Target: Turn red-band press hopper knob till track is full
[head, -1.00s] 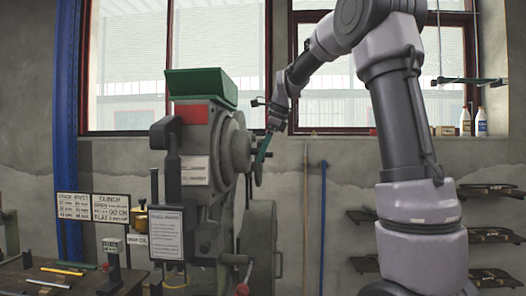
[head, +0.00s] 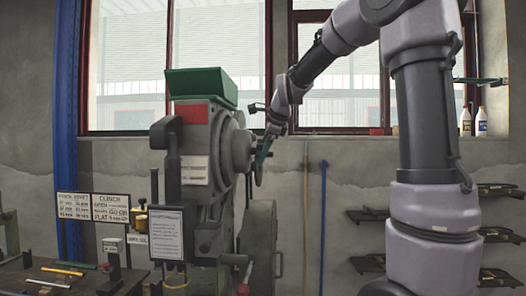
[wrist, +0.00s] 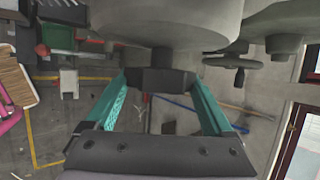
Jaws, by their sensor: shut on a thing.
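The press (head: 212,180) with the red band (head: 193,113) stands left of centre in the head view. A green hopper (head: 200,86) sits on its top. My gripper (head: 258,165) reaches in from the right at the press's side. In the wrist view my gripper (wrist: 160,82) has its teal fingers on both sides of a dark knob (wrist: 160,78), shut on it. The knob sits at the end of a round grey drum (wrist: 165,25). The hopper's inside and the track's fill cannot be made out.
A bench (head: 60,280) with pens lies at lower left, with signs (head: 93,207) behind it. A notice (head: 167,234) stands before the press. A handwheel (wrist: 232,62) is right of the knob in the wrist view. Wall racks (head: 490,235) are at far right.

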